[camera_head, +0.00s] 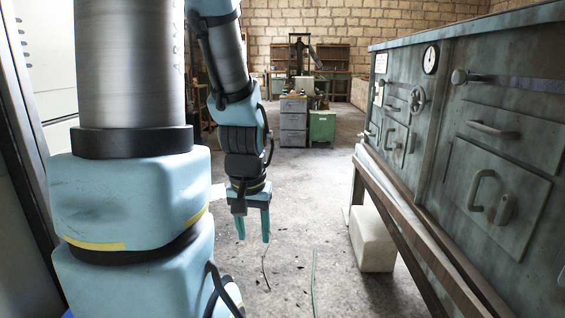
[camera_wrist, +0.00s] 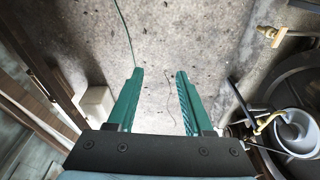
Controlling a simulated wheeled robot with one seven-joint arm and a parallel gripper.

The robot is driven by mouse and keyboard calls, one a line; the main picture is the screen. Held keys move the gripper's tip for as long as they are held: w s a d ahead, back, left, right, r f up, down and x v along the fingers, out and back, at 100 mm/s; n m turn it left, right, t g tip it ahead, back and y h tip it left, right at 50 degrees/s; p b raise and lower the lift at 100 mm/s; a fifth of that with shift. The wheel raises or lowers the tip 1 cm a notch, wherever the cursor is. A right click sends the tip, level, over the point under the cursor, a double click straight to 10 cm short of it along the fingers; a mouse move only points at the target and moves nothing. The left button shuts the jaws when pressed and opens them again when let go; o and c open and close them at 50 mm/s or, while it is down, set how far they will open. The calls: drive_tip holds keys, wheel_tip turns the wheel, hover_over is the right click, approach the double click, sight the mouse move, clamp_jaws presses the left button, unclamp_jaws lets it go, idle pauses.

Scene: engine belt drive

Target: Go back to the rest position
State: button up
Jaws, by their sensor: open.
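My gripper (camera_head: 253,226) hangs pointing down in the middle of the head view, with its two teal fingers apart. In the wrist view the open fingers (camera_wrist: 158,98) show bare concrete floor between them, and nothing is held. My blue and grey arm fills the left part of the head view.
A worn green metal cabinet (camera_head: 480,150) with handles and a gauge stands at the right on a wooden frame. A white block (camera_head: 372,240) sits on the floor beneath it. A green box (camera_head: 322,127) and a grey drawer unit (camera_head: 293,122) stand farther back. The floor between is mostly clear.

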wheel_tip(320, 180, up, 27)
drive_tip(key=s+p, duration=0.1)
drive_tip(key=p, duration=2.5)
drive_tip(key=shift+s+a+n+g+p, duration=0.15)
drive_tip(key=shift+a+n+g+p, duration=0.1)
drive_tip(key=shift+n+g+p, duration=0.05)
drive_tip(key=shift+c, duration=0.2)
